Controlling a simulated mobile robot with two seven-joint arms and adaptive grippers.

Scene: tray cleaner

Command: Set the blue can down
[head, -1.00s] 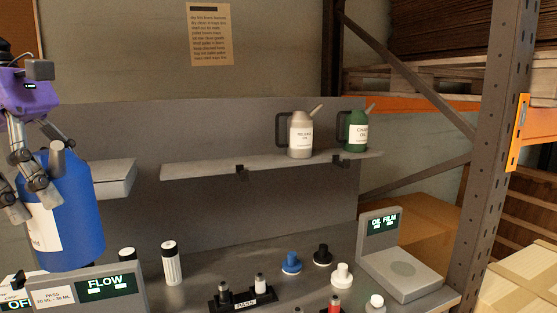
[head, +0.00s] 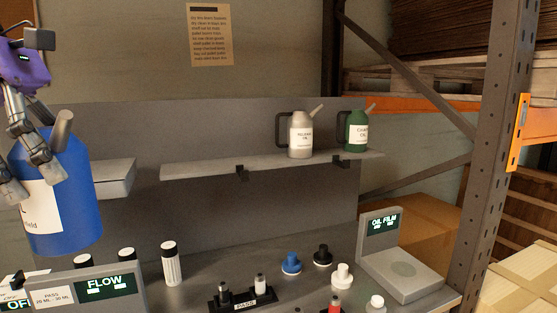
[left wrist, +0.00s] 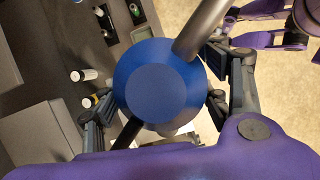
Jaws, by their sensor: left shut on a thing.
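The blue can (head: 78,205) has a white label and a grey spout. It is at the left of the head view, upright and raised above the bench, behind the FLOW display. My left gripper (head: 32,170) is shut on the blue can. In the left wrist view the blue can (left wrist: 160,82) shows from above, with fingers of my left gripper (left wrist: 158,108) on both sides of it. The grey spout rises past the fingers. My right gripper cannot be made out in the head view.
The FLOW display (head: 100,285) stands at the front left. White bottles (head: 170,263) and small caps (head: 291,263) stand on the bench, with an oil film device (head: 400,265) at the right. A shelf (head: 215,171) behind holds a grey can (head: 300,135) and a green can (head: 357,130).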

